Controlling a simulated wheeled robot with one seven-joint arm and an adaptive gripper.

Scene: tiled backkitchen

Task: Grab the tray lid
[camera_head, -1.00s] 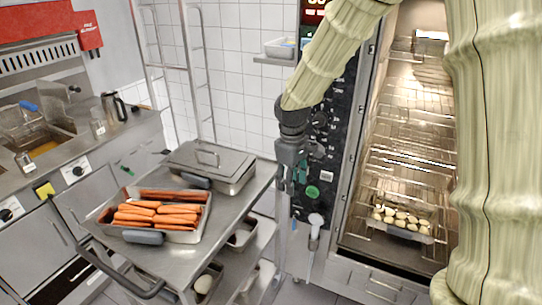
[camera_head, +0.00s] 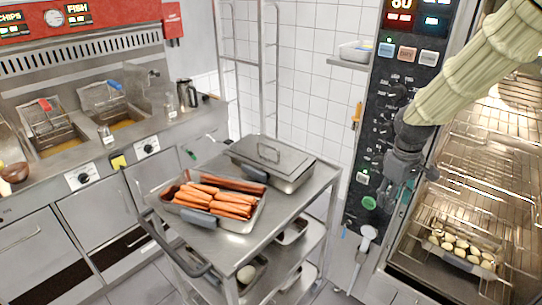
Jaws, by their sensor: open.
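The tray lid (camera_head: 270,152) is a flat steel cover with a raised handle. It sits on a steel tray (camera_head: 291,183) at the back of the cart top. My gripper (camera_head: 392,190) hangs pointing down in front of the oven's control panel, to the right of the lid and apart from it. It is open, and nothing shows in it. A second tray (camera_head: 240,223) without a lid holds several carrots (camera_head: 215,200) and stands in front of the lidded one.
The steel cart (camera_head: 303,208) has lower shelves with more containers. The lit oven (camera_head: 480,190) at right holds racks and a tray of pale pieces (camera_head: 462,245). Fryers (camera_head: 75,130) line the left. Floor shows between cart and fryer cabinets.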

